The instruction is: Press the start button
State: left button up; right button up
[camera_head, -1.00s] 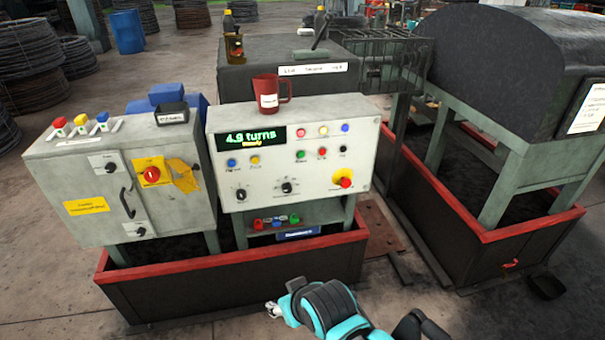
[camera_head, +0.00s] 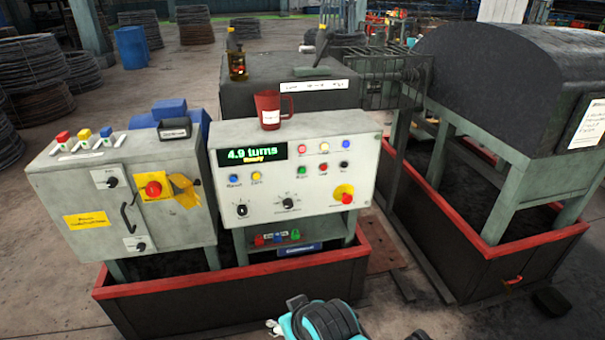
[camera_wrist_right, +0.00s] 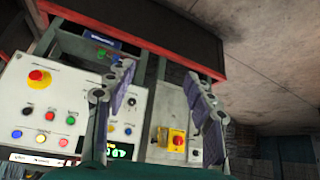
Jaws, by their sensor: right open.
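The control panel (camera_head: 300,215) is a pale box with a display (camera_head: 252,154) reading 4.9 turns. It carries a green button (camera_head: 303,171), a red button (camera_head: 323,169) and several other coloured buttons; their small labels are too blurred to read surely. In the right wrist view the panel is upside down at left, with the green button (camera_wrist_right: 72,120) clear of the fingers. My right gripper (camera_wrist_right: 157,75) is open and empty, its fingers apart in front of the panel and cabinet. In the head view only part of my right arm shows at the bottom edge. My left gripper is not in view.
A red mug (camera_head: 268,112) stands on top of the panel. A mushroom stop button (camera_head: 344,194) is at its lower right. A grey cabinet (camera_head: 95,185) with a red knob stands at left. A red-rimmed trough (camera_head: 240,271) runs below, in front of both.

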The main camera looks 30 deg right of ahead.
grip_shut()
dwell(1.4)
